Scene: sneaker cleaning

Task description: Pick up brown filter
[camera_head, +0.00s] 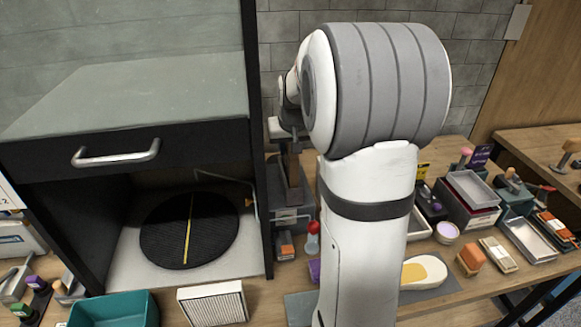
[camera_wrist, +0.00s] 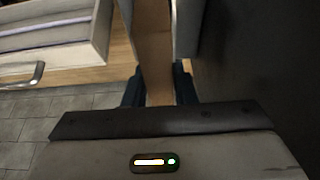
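A brown slab, which looks like the brown filter (camera_wrist: 154,45), stands between the two dark fingers of my gripper (camera_wrist: 159,88) in the wrist view. The fingers lie close along both its sides; whether they press on it is unclear. Its far end runs out of the frame. In the head view a narrow brown upright piece (camera_head: 293,168) shows between the dark cabinet and my arm; it may be the same filter. My arm hides most of my gripper there.
A dark cabinet (camera_head: 258,150) with a drawer handle (camera_head: 116,154) stands at left, a round black mat (camera_head: 165,228) inside. A teal bin (camera_head: 115,309) and a white pleated filter (camera_head: 212,304) sit in front. Boxes and brushes crowd the table at right.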

